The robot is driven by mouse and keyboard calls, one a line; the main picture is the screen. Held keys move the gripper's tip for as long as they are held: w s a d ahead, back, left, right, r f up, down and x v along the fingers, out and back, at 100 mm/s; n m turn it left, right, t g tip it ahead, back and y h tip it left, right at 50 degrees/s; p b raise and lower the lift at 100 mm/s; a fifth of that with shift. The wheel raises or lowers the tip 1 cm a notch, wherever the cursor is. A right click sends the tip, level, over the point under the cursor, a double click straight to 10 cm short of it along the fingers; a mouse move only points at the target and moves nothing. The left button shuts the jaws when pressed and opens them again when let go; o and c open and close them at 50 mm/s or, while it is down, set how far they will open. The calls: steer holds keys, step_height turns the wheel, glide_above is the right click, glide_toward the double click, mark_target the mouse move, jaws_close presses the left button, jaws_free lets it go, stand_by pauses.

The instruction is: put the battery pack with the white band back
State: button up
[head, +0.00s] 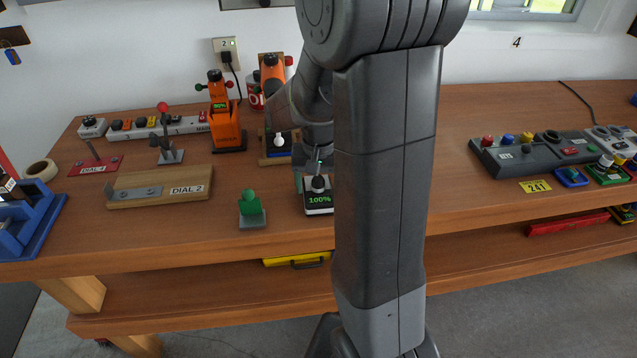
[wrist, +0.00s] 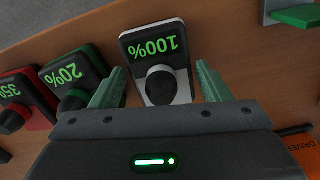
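The battery pack with the white band (head: 319,207) stands on the wooden bench, near its front edge. It has a black top, a dark knob and a green "100%" display. In the wrist view this pack (wrist: 172,42) is upside down in the picture, with its knob between my fingers. My gripper (wrist: 160,84) is open, with one greenish finger on each side of the knob and a gap on both sides. In the head view my gripper (head: 314,182) is low over the pack, partly hidden by my arm.
A green "20%" pack (wrist: 72,78) and a red "35%" pack (wrist: 30,95) stand beside it in the wrist view; my arm hides them in the head view. A green-knobbed block (head: 251,210) is to the left. Orange devices (head: 226,125) stand behind. A dial board (head: 160,188) lies left.

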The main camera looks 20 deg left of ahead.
steer(key=o, duration=0.3)
steer(key=shift+o, duration=0.2)
step_height(320, 180, up, 12)
steer(key=shift+r, duration=0.2)
steer(key=shift+f, duration=0.1)
step_height(320, 180, down, 12)
steer(key=shift+f, duration=0.1)
step_height(320, 180, up, 3)
steer(key=shift+f, duration=0.15)
steer(key=shift+r, duration=0.6)
